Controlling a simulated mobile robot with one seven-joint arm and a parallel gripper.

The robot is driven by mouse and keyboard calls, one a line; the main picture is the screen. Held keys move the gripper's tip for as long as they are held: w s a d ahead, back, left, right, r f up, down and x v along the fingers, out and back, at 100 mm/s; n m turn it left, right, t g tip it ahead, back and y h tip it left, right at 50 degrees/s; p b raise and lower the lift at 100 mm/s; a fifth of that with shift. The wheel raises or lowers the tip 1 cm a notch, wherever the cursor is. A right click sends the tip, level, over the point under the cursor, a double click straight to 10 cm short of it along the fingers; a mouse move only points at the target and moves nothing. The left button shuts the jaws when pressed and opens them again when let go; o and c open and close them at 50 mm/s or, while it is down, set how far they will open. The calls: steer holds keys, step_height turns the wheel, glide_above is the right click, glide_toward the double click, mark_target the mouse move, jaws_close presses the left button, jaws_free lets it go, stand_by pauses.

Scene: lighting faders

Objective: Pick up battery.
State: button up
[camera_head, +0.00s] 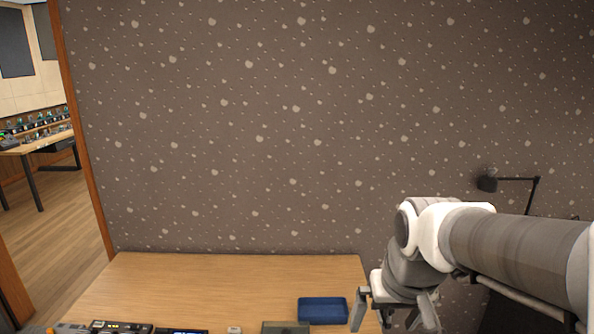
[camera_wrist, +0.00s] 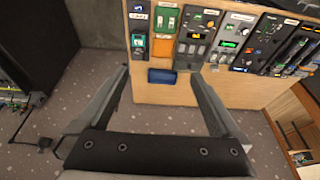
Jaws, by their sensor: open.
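My gripper (camera_head: 394,318) is open and empty, at the right end of the wooden table (camera_head: 240,275) in the head view. In the wrist view its two fingers point toward the table, one on either side of a blue tray (camera_wrist: 163,76). I cannot tell any item clearly as the battery. A small pale item (camera_head: 234,329) lies at the bottom edge of the head view, too small to make out. A teal and black item (camera_wrist: 138,40) stands near the table's edge in the wrist view.
The blue tray (camera_head: 322,310) lies close to the left of my gripper. Dark devices with displays (camera_head: 122,327) line the table's front; several panels with faders (camera_wrist: 235,30) fill it in the wrist view. A black lamp (camera_head: 487,184) is at right.

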steer(key=s+r+t, duration=0.1)
steer(key=s+r, duration=0.2)
steer(key=s, duration=0.5)
steer(key=shift+s+d+r+t, duration=0.15)
steer(key=shift+r+t, duration=0.1)
steer(key=shift+t, duration=0.15)
steer(key=shift+s, duration=0.4)
steer(key=shift+c, duration=0.4)
steer(key=w+a+f+m+g+b, duration=0.2)
steer(key=w+f+m+g+b, duration=0.3)
steer(key=w+f+m, duration=1.05)
steer(key=w+f+b, duration=0.1)
steer(key=f, duration=0.8)
steer(key=w+f+m+b, duration=0.1)
steer(key=w+f, duration=0.1)
steer(key=f, duration=0.7)
steer(key=w+d+f+m+b, duration=0.1)
steer(key=w+f, duration=0.1)
steer(key=f, duration=0.7)
steer(key=shift+w+d+f+m, duration=0.1)
steer(key=shift+w+f+m, duration=0.05)
steer(key=shift+w+m, duration=0.1)
steer(key=shift+w+d+f, duration=0.1)
steer(key=shift+f, duration=2.6)
steer(key=c, duration=1.4)
